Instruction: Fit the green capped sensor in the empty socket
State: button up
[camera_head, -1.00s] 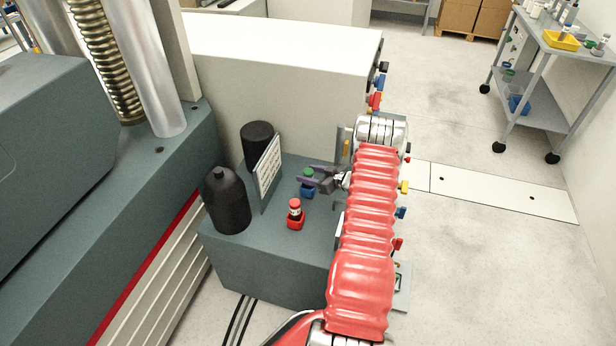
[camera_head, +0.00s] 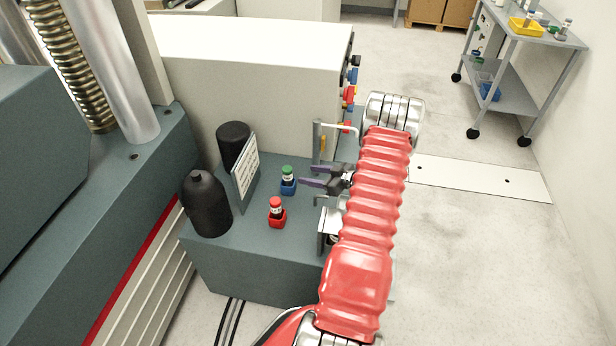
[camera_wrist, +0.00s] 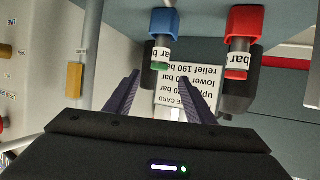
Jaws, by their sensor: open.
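The green capped sensor (camera_head: 288,172) stands upright in a blue holder (camera_head: 288,187) on the grey-green block. In the wrist view, the sensor's green cap (camera_wrist: 160,67) and the blue holder (camera_wrist: 164,24) appear upside down. My gripper (camera_head: 309,176) is open and empty, just right of the green sensor in the head view. In the wrist view my gripper (camera_wrist: 159,78) has its two purple fingers spread, with the green cap lined up between the tips; I cannot tell the depth gap. I cannot make out an empty socket.
A red capped sensor (camera_head: 276,204) stands close by in a red holder (camera_head: 277,219). A white card (camera_head: 245,182), a black bottle (camera_head: 205,205) and a black cylinder (camera_head: 233,143) stand left. A pale cabinet (camera_head: 250,90) rises behind. A metal bracket (camera_head: 318,145) stands beside my gripper.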

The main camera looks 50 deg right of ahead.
jog(key=shift+w, duration=0.1)
dwell(0.6)
jog(key=w+a+r+g+h, duration=0.1)
jog(key=w+r+h, duration=0.1)
jog(key=w+r, duration=0.45)
jog(key=w+a+r+g+h, duration=0.15)
jog(key=w+r, duration=0.25)
jog(key=r, duration=0.6)
jog(key=a+r+m+g+h, duration=0.1)
jog(key=a+r+h, duration=0.2)
jog(key=a+r, duration=0.95)
jog(key=s+a+r+m, duration=0.1)
jog(key=s+a+r, duration=0.2)
jog(key=a+r, duration=0.35)
jog(key=s+a+g+y, duration=0.2)
jog(key=s+a, duration=0.9)
jog(key=a, duration=0.3)
jog(key=s+a+n+g+y, duration=0.1)
jog(key=s+a+g+y, duration=0.1)
jog(key=s+a, duration=1)
jog(key=shift+a+r+y, duration=0.3)
jog(key=shift+a+y, duration=0.35)
jog(key=shift+a, duration=0.3)
